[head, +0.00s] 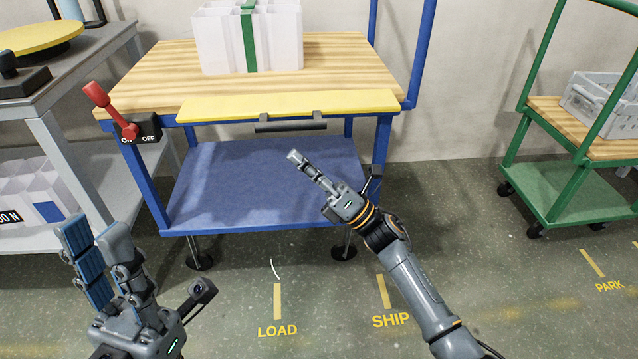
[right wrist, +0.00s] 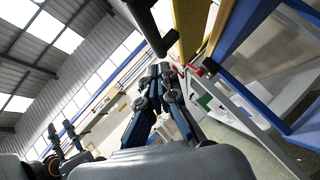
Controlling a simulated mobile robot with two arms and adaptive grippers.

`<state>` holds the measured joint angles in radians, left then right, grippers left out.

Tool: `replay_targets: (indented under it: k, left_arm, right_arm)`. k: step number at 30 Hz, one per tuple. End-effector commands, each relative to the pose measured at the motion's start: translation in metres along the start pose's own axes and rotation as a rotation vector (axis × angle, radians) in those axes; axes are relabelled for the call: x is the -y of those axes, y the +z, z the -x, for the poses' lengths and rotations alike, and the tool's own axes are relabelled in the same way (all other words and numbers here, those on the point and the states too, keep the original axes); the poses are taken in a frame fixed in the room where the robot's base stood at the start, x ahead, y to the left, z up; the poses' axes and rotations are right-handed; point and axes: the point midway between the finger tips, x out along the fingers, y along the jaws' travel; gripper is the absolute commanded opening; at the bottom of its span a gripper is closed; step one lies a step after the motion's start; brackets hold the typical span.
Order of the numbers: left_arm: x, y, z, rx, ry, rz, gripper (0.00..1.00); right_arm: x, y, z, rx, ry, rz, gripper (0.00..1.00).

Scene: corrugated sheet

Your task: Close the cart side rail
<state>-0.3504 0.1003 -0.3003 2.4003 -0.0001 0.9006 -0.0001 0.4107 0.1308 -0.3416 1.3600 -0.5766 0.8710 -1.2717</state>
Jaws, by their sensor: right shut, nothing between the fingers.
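The blue-framed cart (head: 385,150) stands in the middle of the head view with a wooden top. Its yellow side rail (head: 240,106) runs along the front edge, its broad face seen from above. A black handle bar (head: 290,126) sits on two brackets at the rail's near edge. My right gripper (head: 296,157) is shut and empty, its tips just below and in front of the handle, apart from it in the head view. The right wrist view shows its fingers (right wrist: 160,72) near the yellow rail (right wrist: 190,28) and dark handle (right wrist: 150,25). My left gripper (head: 95,232) is open and empty at lower left.
A white divided box with a green strap (head: 285,38) stands on the cart top. A red lever (head: 108,108) marked ON/OFF is at the cart's left front corner. A grey bench (head: 55,100) stands left, a green cart (head: 565,205) right.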

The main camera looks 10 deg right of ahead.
Motion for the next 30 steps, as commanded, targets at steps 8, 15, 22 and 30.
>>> replay_targets:
  k: [8,15,22,30]
  left_arm:
    - [0.000,0.001,0.004,0.001,0.000,0.000,0.29]
    - [0.000,0.001,0.004,0.002,0.000,0.001,0.29]
    - [0.000,0.002,0.003,0.005,0.000,0.001,0.29]
    - [0.003,0.021,-0.005,0.112,-0.002,-0.009,0.29]
  right_arm:
    - [0.000,0.019,-0.017,0.000,0.000,0.001,0.00]
    - [0.000,0.021,-0.019,0.000,-0.001,0.000,0.00]
    - [0.000,0.021,-0.019,0.000,-0.002,-0.001,0.00]
    - [-0.003,0.024,-0.022,0.000,-0.019,-0.017,0.00]
